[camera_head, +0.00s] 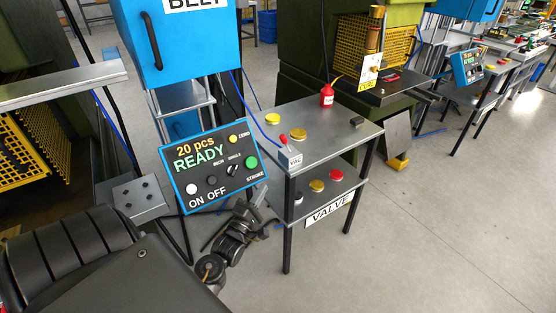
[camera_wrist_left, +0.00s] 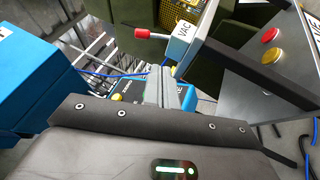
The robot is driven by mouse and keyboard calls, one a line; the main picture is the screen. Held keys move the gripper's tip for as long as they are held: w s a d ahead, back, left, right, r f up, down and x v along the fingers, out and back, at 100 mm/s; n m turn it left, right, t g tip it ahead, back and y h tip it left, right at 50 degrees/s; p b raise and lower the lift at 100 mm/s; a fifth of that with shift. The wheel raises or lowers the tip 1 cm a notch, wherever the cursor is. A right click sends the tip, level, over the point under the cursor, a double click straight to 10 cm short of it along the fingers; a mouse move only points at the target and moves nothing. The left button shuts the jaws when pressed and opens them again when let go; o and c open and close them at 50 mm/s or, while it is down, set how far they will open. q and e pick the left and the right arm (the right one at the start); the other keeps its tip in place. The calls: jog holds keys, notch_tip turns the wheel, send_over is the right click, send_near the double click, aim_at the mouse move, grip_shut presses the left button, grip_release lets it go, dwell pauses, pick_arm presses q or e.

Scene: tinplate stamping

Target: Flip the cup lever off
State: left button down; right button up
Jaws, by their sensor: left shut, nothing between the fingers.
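In the left wrist view the lever (camera_wrist_left: 143,35) points left from the VAC box (camera_wrist_left: 182,46). My right gripper is not in view.
The grey table (camera_head: 330,125) holds yellow discs and a red bottle (camera_head: 327,96). A blue cabinet (camera_head: 185,35) is behind. Floor at right is clear.

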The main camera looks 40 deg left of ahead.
pick_arm(q)
jog(key=r, duration=0.2)
jog(key=r+n+t, duration=0.1)
jog(key=shift+s+a, duration=0.25)
jog(key=shift+s, duration=0.05)
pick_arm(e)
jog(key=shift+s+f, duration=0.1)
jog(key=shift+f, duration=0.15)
pick_arm(q)
jog(key=shift+w, duration=0.1)
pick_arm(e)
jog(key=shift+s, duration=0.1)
pick_arm(q)
jog(key=p, duration=0.3)
send_near(282, 141)
jog(key=x, duration=0.5)
jog(key=shift+w, duration=0.1)
jog(key=shift+x, duration=0.85)
jog(key=shift+f, duration=0.1)
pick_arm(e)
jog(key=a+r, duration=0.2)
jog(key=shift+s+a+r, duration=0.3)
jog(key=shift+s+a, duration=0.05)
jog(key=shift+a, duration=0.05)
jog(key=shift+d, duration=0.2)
